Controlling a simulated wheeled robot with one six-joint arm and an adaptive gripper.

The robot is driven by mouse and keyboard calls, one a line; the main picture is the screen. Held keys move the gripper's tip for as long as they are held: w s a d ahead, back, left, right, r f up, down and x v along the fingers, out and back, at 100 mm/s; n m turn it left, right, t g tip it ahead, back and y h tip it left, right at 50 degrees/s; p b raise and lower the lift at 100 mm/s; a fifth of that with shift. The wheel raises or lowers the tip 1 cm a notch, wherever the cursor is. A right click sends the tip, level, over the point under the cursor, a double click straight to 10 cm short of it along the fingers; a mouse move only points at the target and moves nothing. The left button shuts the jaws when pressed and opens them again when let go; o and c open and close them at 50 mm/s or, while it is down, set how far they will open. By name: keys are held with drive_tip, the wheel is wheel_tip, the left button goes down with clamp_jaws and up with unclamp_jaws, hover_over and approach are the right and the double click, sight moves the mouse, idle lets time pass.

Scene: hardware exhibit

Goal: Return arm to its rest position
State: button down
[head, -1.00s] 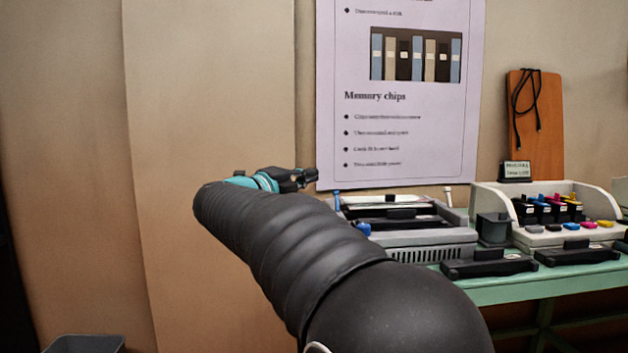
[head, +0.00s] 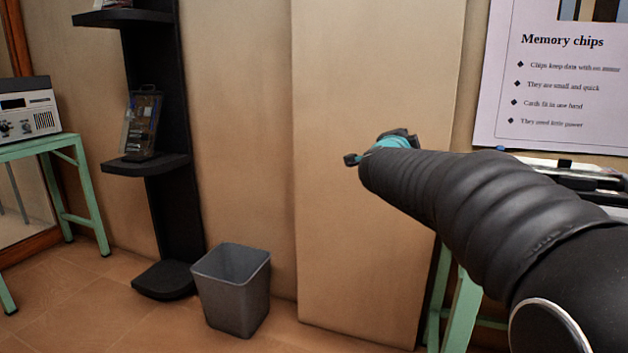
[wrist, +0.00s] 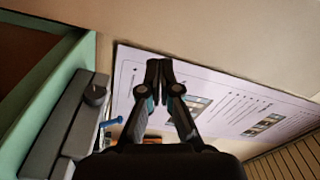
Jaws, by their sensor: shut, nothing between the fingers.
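My gripper shows in the wrist view (wrist: 160,85) with its two black fingers together and nothing between them. Beyond the fingers is the white poster on the wall. In the head view my arm reaches from the lower right toward the middle, and my gripper (head: 352,159) is at its far end in front of the plain wall panel. The fingers are small there and partly hidden behind my wrist.
A grey bin (head: 232,290) stands on the floor beside a black shelf column (head: 165,130). A green table (head: 70,165) with a device (head: 28,108) is at left. A "Memory chips" poster (head: 560,85) hangs at right, above a partly hidden green bench (head: 462,305).

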drive_tip(key=s+a+f+n+g+y, duration=0.3)
drive_tip(key=s+a+f+n+y, duration=0.3)
drive_tip(key=s+f, duration=0.25)
drive_tip(key=s+a+f+n+g+y, duration=0.4)
drive_tip(key=s+a+f+n, duration=0.25)
drive_tip(key=f+n, duration=0.2)
drive_tip(key=s+d+f+n+g+h, duration=0.1)
drive_tip(key=s+d+f, duration=0.1)
drive_tip(key=s, duration=0.6)
drive_tip(key=s+d+f+n+g+h, duration=0.1)
drive_tip(key=s+d+f+g, duration=0.1)
drive_tip(key=s, duration=0.7)
drive_tip(key=s+d+f+n+g, duration=0.1)
drive_tip(key=s+d+f, duration=0.3)
drive_tip(key=s, duration=0.5)
drive_tip(key=shift+s+f+n+h, duration=0.25)
drive_tip(key=shift+f+n+h, duration=0.2)
drive_tip(key=shift+f, duration=0.45)
